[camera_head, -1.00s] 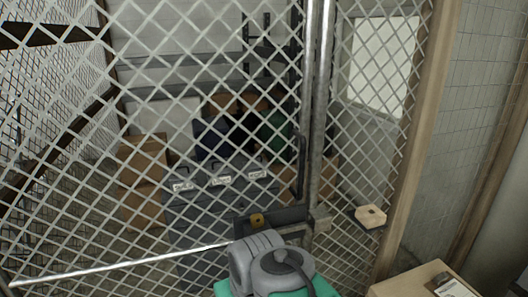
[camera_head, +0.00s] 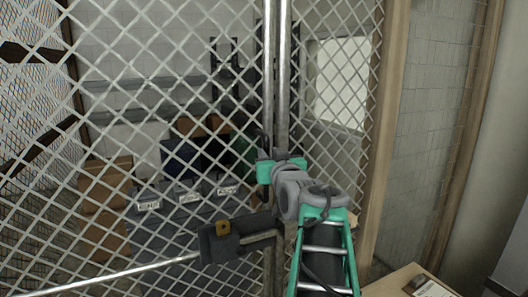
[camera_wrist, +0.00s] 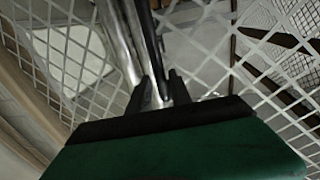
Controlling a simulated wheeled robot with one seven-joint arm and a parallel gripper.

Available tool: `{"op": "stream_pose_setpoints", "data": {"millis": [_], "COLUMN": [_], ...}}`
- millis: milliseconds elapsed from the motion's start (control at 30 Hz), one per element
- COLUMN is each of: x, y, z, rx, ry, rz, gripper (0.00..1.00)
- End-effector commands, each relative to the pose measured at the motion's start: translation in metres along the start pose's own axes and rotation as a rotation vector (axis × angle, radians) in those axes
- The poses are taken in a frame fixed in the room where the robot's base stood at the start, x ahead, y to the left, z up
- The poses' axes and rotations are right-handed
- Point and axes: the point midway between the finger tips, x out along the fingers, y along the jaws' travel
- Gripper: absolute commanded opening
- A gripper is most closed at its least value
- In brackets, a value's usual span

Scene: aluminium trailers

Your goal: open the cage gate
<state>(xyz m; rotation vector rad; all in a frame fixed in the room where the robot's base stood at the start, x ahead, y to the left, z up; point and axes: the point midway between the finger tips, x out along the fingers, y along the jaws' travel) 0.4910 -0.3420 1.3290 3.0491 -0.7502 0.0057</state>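The cage gate (camera_head: 150,120) is a grey wire-mesh panel with a round metal frame. It appears shut, its upright edge post (camera_head: 269,70) beside the post of the fixed mesh panel (camera_head: 325,60). A dark upright handle (camera_head: 262,140) is on the gate's edge; its lower part is hidden by my gripper. A dark latch box (camera_head: 228,246) with a brass-coloured piece sits lower down. My gripper (camera_wrist: 160,88) is at the handle. In the wrist view its dark fingers stand apart, with the dark bar of the handle (camera_wrist: 150,40) running down between them. I cannot tell whether they touch it.
Behind the mesh are cardboard boxes (camera_head: 104,185), grey labelled bins (camera_head: 165,215) and shelving. A wooden post (camera_head: 385,130) and a wall stand to the right. A cardboard box or table top with a small device (camera_head: 428,287) is at lower right.

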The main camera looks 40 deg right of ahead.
Motion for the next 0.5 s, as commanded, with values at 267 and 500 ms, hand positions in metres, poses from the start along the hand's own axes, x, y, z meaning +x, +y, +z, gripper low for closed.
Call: {"op": "stream_pose_setpoints", "data": {"millis": [267,500], "x": [0.049,0.056], "y": [-0.001,-0.001], "z": [-0.002,0.0], "rx": [0.001,0.0], "ry": [-0.003,-0.002], "rz": [-0.002,0.0], "gripper": [0.25,0.25]}}
